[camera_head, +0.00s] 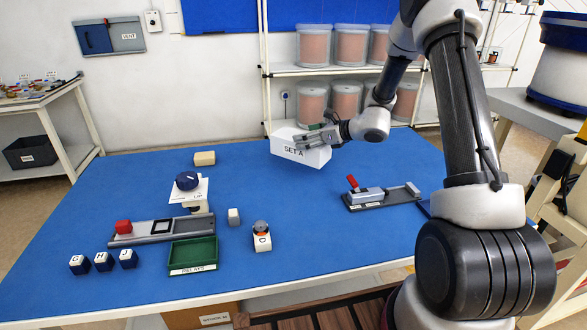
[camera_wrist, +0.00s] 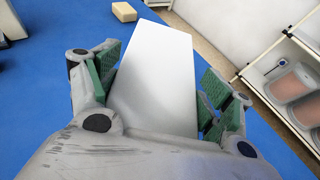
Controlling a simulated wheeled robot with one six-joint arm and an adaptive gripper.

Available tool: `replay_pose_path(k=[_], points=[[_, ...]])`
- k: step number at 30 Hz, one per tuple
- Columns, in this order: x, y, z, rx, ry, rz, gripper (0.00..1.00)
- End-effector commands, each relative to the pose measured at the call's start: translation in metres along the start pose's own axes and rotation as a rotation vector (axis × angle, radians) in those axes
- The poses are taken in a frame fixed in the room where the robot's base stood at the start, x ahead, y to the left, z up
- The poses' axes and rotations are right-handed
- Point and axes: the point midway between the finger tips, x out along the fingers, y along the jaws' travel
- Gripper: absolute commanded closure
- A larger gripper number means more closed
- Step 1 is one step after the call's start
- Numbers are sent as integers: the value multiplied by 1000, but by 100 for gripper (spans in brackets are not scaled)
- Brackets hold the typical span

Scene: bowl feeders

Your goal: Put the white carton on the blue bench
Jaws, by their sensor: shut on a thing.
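My gripper (camera_head: 318,138) is shut on the carton from above and the right. In the wrist view the carton's plain white top (camera_wrist: 155,75) lies between the green-padded fingers, one on each side. I cannot tell whether the carton's underside touches the bench or hangs just above it.
A tan block (camera_head: 204,158) lies left of the carton. A red-handled fixture (camera_head: 368,196) stands to the right. The bench middle is clear.

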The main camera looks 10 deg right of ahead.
Motion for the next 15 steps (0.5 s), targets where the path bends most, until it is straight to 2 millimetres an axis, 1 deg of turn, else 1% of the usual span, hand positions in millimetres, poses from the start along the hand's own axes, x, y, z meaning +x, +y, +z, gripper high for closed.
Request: replay_pose_path(k=[1, 3, 10, 15], points=[[4, 0, -10, 5, 0, 1, 57], [9, 0, -21, 3, -1, 1, 57], [17, 0, -39, 1, -1, 0, 57], [26, 0, -63, 3, -1, 0, 57]])
